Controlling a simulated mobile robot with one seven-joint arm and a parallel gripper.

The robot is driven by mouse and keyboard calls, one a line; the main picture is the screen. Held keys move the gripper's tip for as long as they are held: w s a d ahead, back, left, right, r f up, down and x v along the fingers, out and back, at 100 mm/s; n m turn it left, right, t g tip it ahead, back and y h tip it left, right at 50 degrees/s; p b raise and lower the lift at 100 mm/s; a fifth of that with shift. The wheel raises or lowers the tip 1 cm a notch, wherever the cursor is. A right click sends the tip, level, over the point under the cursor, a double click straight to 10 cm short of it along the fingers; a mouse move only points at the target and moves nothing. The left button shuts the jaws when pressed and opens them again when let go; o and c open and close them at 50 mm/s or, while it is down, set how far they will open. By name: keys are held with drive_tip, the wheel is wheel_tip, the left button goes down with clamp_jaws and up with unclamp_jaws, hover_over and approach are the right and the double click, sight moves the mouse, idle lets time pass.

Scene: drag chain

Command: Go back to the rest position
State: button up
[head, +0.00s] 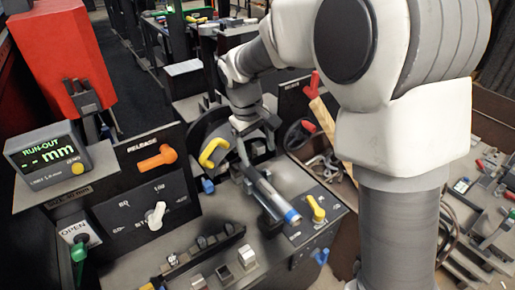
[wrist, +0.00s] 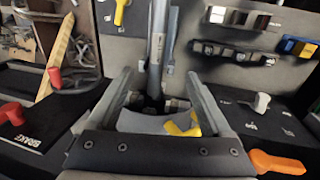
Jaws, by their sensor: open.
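My gripper (head: 255,135) is above the bench near the middle of the head view, at the end of my arm, which comes in from the upper right. In the wrist view its two fingers (wrist: 160,85) are spread apart. A grey metal tube (head: 273,198) with a blue band lies on the bench just in front of the gripper. In the wrist view the tube (wrist: 157,45) runs up from between the fingers, with no finger seen closed on it. A yellow curved handle (head: 212,152) is left of the gripper; a yellow handle also shows between the fingers (wrist: 184,127).
A run-out display (head: 47,155) stands at the left. An orange handle (head: 157,158), a white knob (head: 156,215) and a yellow lever (head: 317,208) stick out from the panels. Small blocks (head: 223,274) sit at the front. Red levers (head: 309,126) stand behind right.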

idle(0.5)
drive_tip(key=s+d+r+m+t+y, duration=0.1)
drive_tip(key=s+d+r+m+t, duration=0.15)
drive_tip(key=s+d+r, duration=0.65)
drive_tip(key=s+d+m+t, duration=0.1)
drive_tip(key=s+d+m, duration=0.1)
drive_tip(key=s, duration=0.5)
drive_tip(key=s+d+r+m+t, duration=0.1)
drive_tip(key=s+d+m, duration=0.1)
drive_tip(key=s, duration=0.5)
drive_tip(key=shift+s+y, duration=0.15)
drive_tip(key=shift+y, duration=0.25)
drive_tip(key=shift+r, duration=0.1)
